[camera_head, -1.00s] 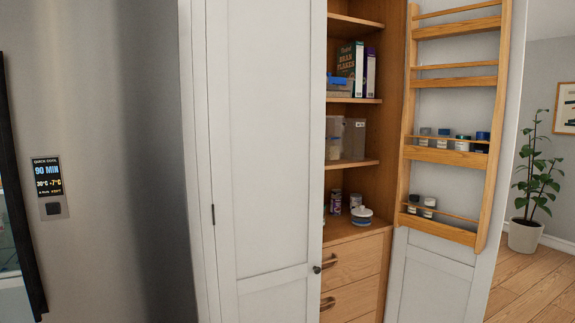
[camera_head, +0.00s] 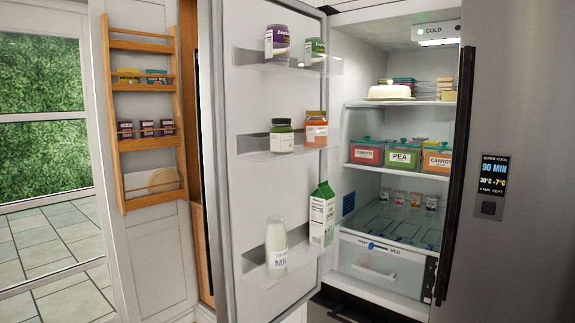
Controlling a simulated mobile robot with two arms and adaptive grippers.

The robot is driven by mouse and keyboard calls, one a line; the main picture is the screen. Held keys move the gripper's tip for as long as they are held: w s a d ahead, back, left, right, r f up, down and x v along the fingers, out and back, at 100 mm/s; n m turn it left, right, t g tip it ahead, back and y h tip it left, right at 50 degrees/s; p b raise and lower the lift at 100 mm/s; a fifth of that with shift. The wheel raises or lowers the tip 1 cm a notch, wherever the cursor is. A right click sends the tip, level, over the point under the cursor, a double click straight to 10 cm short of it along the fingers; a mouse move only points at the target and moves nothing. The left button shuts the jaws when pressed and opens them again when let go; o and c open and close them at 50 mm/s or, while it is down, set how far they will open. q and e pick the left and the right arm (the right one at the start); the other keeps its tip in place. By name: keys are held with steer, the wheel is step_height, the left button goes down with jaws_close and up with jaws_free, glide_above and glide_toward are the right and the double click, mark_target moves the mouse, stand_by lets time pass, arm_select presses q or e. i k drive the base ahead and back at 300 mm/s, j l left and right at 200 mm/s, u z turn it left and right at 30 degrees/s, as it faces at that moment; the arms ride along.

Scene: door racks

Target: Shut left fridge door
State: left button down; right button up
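The left fridge door (camera_head: 250,175) stands wide open in the head view, its inner side facing me. Its shelves hold jars, a milk bottle (camera_head: 277,245) and a green-and-white carton (camera_head: 322,213). To its right is the open fridge compartment (camera_head: 390,115), lit inside, with tubs, small jars and a drawer at the bottom. The right fridge door (camera_head: 512,110) is grey, appears closed, and has a dark vertical handle (camera_head: 456,180). Neither of my grippers is in the view.
A white cupboard door with a wooden rack (camera_head: 145,110) stands open left of the fridge door, close to it. A glass door or window (camera_head: 45,130) is at the far left. A small display panel (camera_head: 493,175) is on the right fridge door.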

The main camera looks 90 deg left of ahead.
mark_target(238, 95)
steer(key=k+j+u, duration=0.3)
steer(key=j, duration=0.35)
steer(key=k+j+u, duration=0.15)
steer(key=k+j, duration=0.15)
steer(key=k+j+u, duration=0.15)
steer(key=j, duration=0.3)
steer(key=k+j+u, duration=0.15)
steer(key=j, duration=0.25)
steer(key=k+j+u, duration=0.15)
steer(key=j, duration=0.3)
steer(key=j+u, duration=0.15)
steer(key=j, duration=0.25)
steer(key=k+j, duration=0.1)
steer(key=j, duration=0.3)
steer(key=k+j, duration=0.1)
steer(key=j, duration=0.3)
steer(key=k+j+z, duration=0.1)
steer(key=k+j, duration=0.05)
steer(key=j, duration=0.1)
